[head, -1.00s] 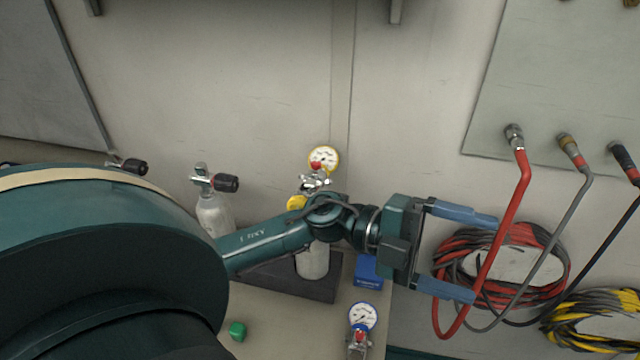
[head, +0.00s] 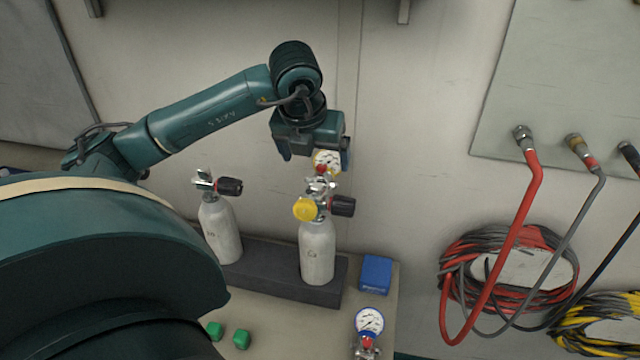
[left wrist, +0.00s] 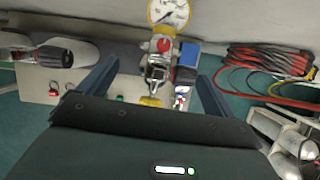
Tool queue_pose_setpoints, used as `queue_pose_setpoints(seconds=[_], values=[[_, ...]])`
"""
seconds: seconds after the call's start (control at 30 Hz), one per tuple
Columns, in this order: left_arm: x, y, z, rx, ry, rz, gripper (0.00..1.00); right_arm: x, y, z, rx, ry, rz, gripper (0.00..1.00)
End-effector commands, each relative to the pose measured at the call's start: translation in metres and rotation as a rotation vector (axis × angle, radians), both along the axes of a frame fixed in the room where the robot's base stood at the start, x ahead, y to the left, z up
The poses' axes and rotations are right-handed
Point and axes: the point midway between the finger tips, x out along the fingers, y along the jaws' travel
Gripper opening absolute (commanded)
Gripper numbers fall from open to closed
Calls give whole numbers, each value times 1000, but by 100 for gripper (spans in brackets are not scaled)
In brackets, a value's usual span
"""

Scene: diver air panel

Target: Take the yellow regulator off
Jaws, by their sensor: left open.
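The yellow regulator (head: 327,160) has a white gauge with a yellow rim and a yellow round knob (head: 305,209). It sits on the valve of the right grey-white cylinder (head: 317,252), which stands upright in a dark rack. In the left wrist view the regulator (left wrist: 160,60) shows its gauge, a red part and a metal body. My left gripper (head: 314,156) is open and points down over the regulator, partly covering the gauge in the head view. In the left wrist view the regulator lies between the two blue fingers; I see no grip on it. My right gripper is out of view.
Another cylinder (head: 221,232) stands to the left in the dark rack (head: 270,264). A blue box (head: 376,275), a blue-rimmed regulator (head: 368,322) and green caps (head: 241,339) are on the bench. A red hose (head: 515,230) and coiled hoses hang at right.

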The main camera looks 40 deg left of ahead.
Motion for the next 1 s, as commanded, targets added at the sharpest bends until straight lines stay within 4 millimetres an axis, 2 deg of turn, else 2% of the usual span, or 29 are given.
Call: queue_pose_setpoints(seconds=[0.1, 0.37, 0.5, 0.63, 0.93, 1.0], values=[[6, 2, -18, -2, 5, -1, 91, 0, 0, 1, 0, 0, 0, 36], [12, 5, -36, -3, 3, -3, 91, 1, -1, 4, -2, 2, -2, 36], [17, 8, -57, -3, 6, -3, 91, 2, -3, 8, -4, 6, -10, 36], [24, 10, -72, -4, 3, -2, 91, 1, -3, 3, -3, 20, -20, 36], [26, 11, -77, -2, 0, -3, 91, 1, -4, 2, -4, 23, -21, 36], [26, 11, -76, -2, 0, -3, 85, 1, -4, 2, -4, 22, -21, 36]])
